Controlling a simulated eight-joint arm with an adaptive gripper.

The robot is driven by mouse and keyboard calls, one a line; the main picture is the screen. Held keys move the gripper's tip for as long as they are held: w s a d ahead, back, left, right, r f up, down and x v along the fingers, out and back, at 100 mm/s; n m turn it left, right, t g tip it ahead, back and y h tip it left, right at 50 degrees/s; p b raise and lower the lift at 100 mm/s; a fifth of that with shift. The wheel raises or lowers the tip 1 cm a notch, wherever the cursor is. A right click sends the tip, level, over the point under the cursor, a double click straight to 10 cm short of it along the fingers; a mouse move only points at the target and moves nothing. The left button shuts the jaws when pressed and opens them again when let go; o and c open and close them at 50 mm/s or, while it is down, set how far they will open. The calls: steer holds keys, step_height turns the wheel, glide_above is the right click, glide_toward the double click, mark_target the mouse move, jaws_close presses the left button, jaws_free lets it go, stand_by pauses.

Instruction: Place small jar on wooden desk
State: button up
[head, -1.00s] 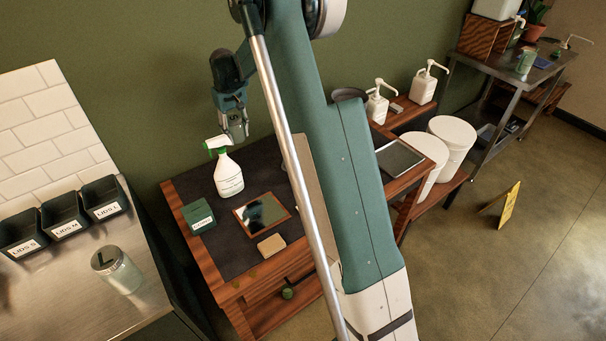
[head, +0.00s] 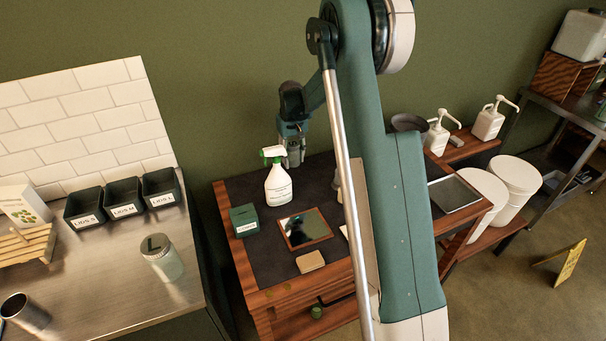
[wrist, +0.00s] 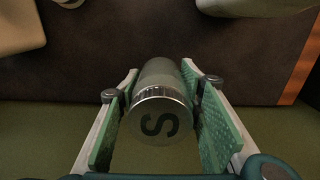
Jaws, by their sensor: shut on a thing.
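The small jar (wrist: 160,112), with a metal lid marked S, is between the fingers of my gripper (wrist: 160,85) in the wrist view. The gripper is shut on it. In the head view my gripper (head: 293,152) is at the back of the wooden desk (head: 285,291), behind and just right of a white spray bottle (head: 279,187). The desk has a dark top surface. The jar's lower part is hard to make out, and I cannot tell whether it touches the desk.
On the desk are a green box (head: 244,221), a framed mirror (head: 305,229) and a tan block (head: 310,262). My arm hides the desk's right part. A steel counter (head: 120,290) at left holds a large jar (head: 162,259) with an L lid and several lid bins (head: 123,197).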

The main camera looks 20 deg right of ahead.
mark_target(293, 143)
steer(key=shift+f, duration=1.5)
steer(key=shift+f, duration=0.1)
steer(key=shift+f+b, duration=0.35)
steer(key=shift+f, duration=1.4)
steer(key=shift+f, duration=0.15)
steer(key=o, duration=1)
steer(key=shift+c, duration=0.2)
step_height(293, 143, up, 12)
steer(key=shift+r+p, duration=0.15)
steer(key=shift+p, duration=0.45)
